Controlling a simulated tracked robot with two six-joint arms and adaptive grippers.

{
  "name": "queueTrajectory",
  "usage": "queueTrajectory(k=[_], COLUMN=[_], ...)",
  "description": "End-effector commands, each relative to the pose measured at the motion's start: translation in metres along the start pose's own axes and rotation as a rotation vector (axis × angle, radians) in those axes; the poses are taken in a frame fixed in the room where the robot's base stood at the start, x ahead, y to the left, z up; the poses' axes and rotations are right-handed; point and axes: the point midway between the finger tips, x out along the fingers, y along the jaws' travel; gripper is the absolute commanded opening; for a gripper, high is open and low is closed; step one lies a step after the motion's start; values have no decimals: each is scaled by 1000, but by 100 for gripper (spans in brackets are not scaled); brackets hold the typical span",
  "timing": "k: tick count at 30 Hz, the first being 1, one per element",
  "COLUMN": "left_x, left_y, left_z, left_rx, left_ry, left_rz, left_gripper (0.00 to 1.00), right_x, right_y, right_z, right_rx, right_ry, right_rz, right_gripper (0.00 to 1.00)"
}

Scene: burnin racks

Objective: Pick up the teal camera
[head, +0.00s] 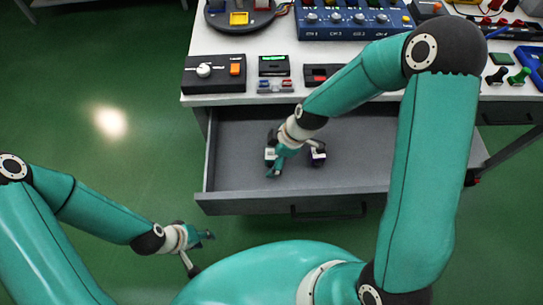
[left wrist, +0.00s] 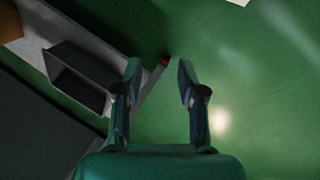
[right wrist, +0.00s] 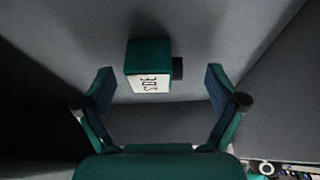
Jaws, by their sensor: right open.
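The teal camera (right wrist: 135,58) shows in the right wrist view as a small box with a white face marked "SIDE" and a dark stub on its right. It sits in the grey drawer (head: 360,155). My right gripper (head: 296,164) reaches down into the drawer; in its wrist view the gripper (right wrist: 159,85) is open, with a finger apart on each side of the camera. In the head view, small white-and-dark pieces show by the fingers; I cannot tell which is the camera. My left gripper (head: 202,250) is open and empty over the floor, also in its wrist view (left wrist: 159,70).
The drawer's front wall (head: 290,203) and side walls surround my right gripper. The white worktop (head: 210,95) behind it holds a black control box (head: 215,73), a blue channel unit (head: 350,20) and several small items. The green floor at left is clear.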

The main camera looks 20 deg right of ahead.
Motion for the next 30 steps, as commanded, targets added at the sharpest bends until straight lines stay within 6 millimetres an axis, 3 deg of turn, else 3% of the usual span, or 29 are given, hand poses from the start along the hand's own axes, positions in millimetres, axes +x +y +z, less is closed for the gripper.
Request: queueTrajectory(k=[8,20,30], left_x=[0,0,0], left_y=[0,0,0], left_z=[0,0,0], left_rx=[0,0,0], left_ry=[0,0,0], left_rz=[0,0,0], left_gripper=[40,40,40], right_x=[4,3,0], right_y=[0,0,0], right_z=[0,0,-1], right_rx=[1,1,1], right_ry=[0,0,1], right_rz=[2,1,2], right_gripper=[94,28,28])
